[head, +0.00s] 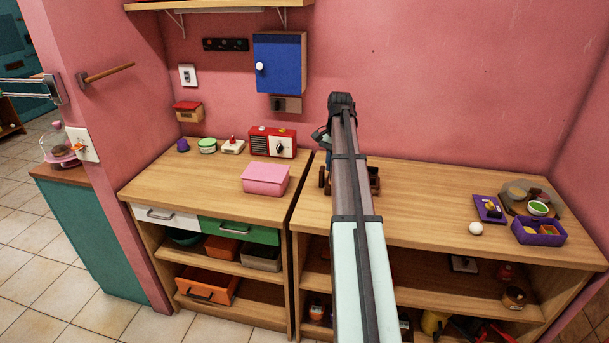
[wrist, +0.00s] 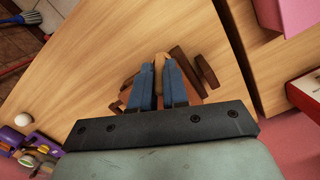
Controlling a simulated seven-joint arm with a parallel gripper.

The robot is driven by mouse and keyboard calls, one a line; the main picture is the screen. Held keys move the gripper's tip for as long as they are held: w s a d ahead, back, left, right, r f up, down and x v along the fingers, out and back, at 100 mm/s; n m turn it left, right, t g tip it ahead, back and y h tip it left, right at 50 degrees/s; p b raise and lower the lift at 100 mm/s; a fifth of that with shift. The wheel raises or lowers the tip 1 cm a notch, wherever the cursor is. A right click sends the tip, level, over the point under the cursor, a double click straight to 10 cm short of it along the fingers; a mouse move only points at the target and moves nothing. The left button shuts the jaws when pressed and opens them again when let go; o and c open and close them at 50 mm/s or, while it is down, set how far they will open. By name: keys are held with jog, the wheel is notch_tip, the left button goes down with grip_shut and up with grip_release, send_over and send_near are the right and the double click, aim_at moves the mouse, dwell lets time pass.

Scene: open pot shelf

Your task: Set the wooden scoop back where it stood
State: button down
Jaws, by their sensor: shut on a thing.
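My gripper (wrist: 160,74) is shut on a narrow tan wooden piece, the wooden scoop (wrist: 159,61), in the wrist view. Only the scoop's end shows between the blue fingers; the rest is hidden. A dark brown wooden holder or cart (wrist: 206,69) lies under and around the fingers, and whether the scoop touches it I cannot tell. In the head view this brown object (head: 375,182) stands on the right-hand counter, partly behind my arm. My arm hides the scoop and most of my gripper there.
A pink box (head: 265,179) and a red radio (head: 272,143) stand on the left counter (head: 215,205). The counter's middle is clear.

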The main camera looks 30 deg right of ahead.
jog(key=s+d+m, duration=0.1)
jog(key=s+d, duration=0.7)
jog(key=d, duration=0.3)
jog(key=s+d, duration=0.7)
jog(key=d, duration=0.4)
jog(key=s+d+m, duration=0.1)
jog(key=s+d, duration=0.7)
jog(key=d, duration=0.3)
jog(key=s+d+m, duration=0.1)
jog(key=s+d, duration=0.5)
jog(key=s, duration=0.6)
jog(key=s+d+h, duration=0.1)
jog(key=s+d, duration=0.6)
jog(key=s, duration=0.6)
jog(key=s+d+m, duration=0.1)
jog(key=s+d, duration=0.5)
jog(key=s, duration=0.6)
jog(key=shift+t, duration=0.3)
jog(key=shift+s+f, duration=0.1)
jog(key=shift+f, duration=2.9)
jog(key=shift+f, duration=0.3)
jog(key=c, duration=1.1)
grip_release()
jog(key=shift+o, duration=0.2)
